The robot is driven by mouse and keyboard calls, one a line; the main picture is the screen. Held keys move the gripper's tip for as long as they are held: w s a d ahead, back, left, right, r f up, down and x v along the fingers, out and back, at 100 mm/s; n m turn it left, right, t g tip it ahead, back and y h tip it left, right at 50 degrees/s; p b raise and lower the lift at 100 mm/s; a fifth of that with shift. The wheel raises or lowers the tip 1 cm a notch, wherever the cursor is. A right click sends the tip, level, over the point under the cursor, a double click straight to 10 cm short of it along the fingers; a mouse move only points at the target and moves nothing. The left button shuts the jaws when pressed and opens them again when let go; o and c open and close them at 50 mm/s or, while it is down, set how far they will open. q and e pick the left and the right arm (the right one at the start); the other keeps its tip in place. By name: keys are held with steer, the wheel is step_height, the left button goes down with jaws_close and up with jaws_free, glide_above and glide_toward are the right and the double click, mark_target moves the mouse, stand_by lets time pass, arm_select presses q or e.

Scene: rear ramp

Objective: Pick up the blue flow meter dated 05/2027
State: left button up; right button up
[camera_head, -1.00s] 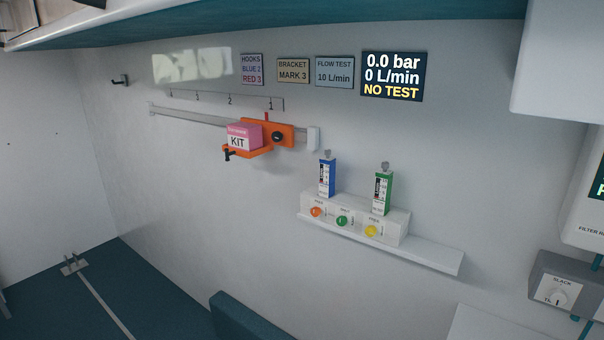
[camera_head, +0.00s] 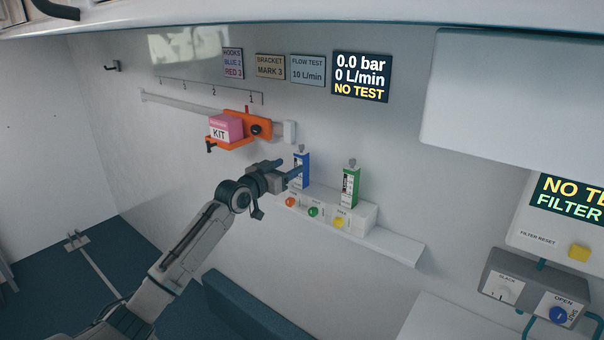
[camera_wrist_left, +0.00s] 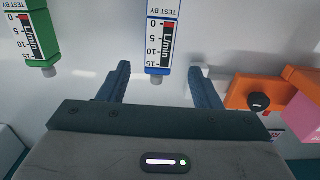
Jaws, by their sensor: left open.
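The blue flow meter (camera_head: 303,168) stands upright in the white holder on the wall shelf. In the left wrist view the blue flow meter (camera_wrist_left: 162,40) shows upside down, roughly centred between the finger lines, with "TEST BY" and an L/min scale. Its date is out of the picture. My left gripper (camera_head: 288,170) is open in front of the blue meter; its two fingers also show in the left wrist view (camera_wrist_left: 161,84), one on each side, apart from the meter. A green flow meter (camera_head: 350,187) stands to the right. My right gripper is not in view.
The white holder (camera_head: 364,214) has orange, green and yellow knobs and sits on a shelf (camera_head: 395,245). An orange bracket (camera_head: 236,142) with a pink kit box (camera_head: 226,127) hangs on a rail at upper left. A large white cabinet (camera_head: 510,110) juts out at right.

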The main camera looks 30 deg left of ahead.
mark_target(298, 161)
arm_select(q)
steer(key=shift+w, duration=1)
steer(key=shift+w+r+p, duration=0.15)
steer(key=shift+w+p, duration=0.3)
steer(key=shift+p, duration=0.1)
steer(key=w+p, duration=0.1)
steer(key=w, duration=0.2)
steer(key=shift+w+d+p, duration=0.2)
steer(key=shift+d+p, duration=0.15)
steer(key=shift+w+f, duration=0.2)
steer(key=shift+w, duration=0.35)
steer(key=shift+s, duration=0.1)
steer(key=shift+c, duration=1.1)
steer(key=shift+r, duration=0.1)
jaws_close()
